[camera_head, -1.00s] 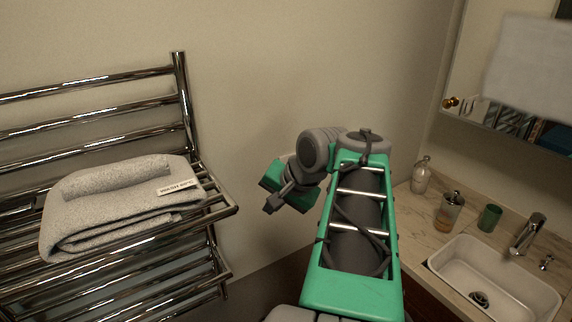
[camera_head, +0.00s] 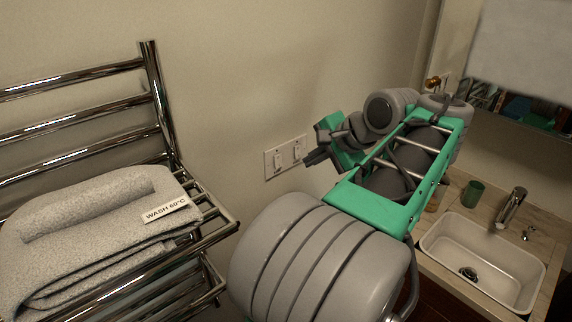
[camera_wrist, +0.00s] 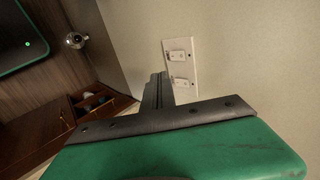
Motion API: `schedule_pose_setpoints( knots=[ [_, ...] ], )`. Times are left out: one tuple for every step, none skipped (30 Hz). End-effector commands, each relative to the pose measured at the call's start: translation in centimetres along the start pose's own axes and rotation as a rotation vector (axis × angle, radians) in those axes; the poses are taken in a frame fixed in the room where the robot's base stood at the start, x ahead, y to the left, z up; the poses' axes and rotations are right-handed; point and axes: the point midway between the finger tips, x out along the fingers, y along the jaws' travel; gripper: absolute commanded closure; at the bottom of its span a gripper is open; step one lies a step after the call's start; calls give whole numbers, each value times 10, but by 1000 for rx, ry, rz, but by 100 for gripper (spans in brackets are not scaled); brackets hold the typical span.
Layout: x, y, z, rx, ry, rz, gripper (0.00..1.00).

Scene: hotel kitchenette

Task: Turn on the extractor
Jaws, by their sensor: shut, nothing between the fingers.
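A white wall plate (camera_head: 285,157) with two switches is on the beige wall, right of the towel rack. The left switch (camera_head: 277,161) and the right switch (camera_head: 297,152) both stick out from it. No label on the plate can be read, and no extractor itself is in view. My gripper (camera_head: 309,159) is shut and empty, its tips close to the plate's right edge. In the wrist view my shut fingers (camera_wrist: 157,88) reach up just left of the plate (camera_wrist: 192,68). I cannot tell whether they touch it.
A chrome towel rack (camera_head: 160,110) with a folded grey towel (camera_head: 95,215) juts out at the left. A counter with a white sink (camera_head: 480,258), a tap (camera_head: 511,207) and a green cup (camera_head: 472,194) is at the right. The wall above the plate is clear.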

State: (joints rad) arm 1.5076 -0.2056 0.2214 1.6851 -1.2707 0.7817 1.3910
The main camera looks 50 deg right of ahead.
Motion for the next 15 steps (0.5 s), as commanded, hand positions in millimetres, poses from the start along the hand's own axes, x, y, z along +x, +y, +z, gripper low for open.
schedule_pose_setpoints(
  knots=[
    [12,2,2,-2,-4,1,100],
    [19,2,2,-2,-5,1,100],
    [28,2,2,-1,-5,1,100],
    [35,2,1,-1,-4,2,100],
    [41,2,1,-1,-4,1,100],
    [50,2,1,0,-4,1,100],
    [56,2,1,-1,-5,2,100],
    [63,2,1,1,-4,2,100],
    [71,1,1,0,-3,1,100],
    [78,2,1,0,-3,2,100],
    [84,2,1,0,-3,3,100],
    [87,-7,0,-2,-2,1,100],
    [91,-10,0,-2,-1,1,100],
    [95,-14,0,-2,-1,1,100],
    [99,-17,0,-1,0,2,100]
  ],
)
